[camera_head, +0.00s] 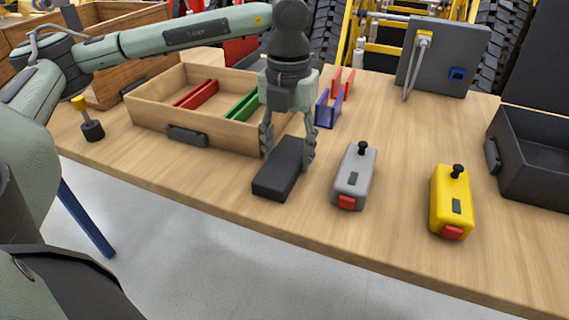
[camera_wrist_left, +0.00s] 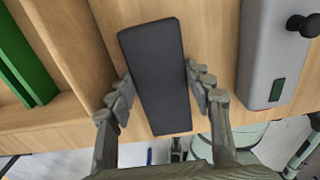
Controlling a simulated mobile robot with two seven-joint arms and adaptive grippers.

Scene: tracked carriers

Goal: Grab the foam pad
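The foam pad, which I take to be the dark grey rectangular block (camera_head: 275,180), lies on the wooden table near its front edge, in front of the wooden tray. It also shows long and dark in the left wrist view (camera_wrist_left: 157,75). My left gripper (camera_head: 288,160) points down over the pad's far part, one finger on each long side. In the left wrist view its fingertips (camera_wrist_left: 159,72) are spread and very close to the pad's edges; firm contact does not show. My right gripper is in neither view.
A wooden tray (camera_head: 150,113) with red and green dividers stands left of the pad. A grey box (camera_head: 353,180) and a yellow box (camera_head: 447,210) with black knobs stand to the right. A blue holder (camera_head: 327,112) is behind. A black bin (camera_head: 540,155) is far right.

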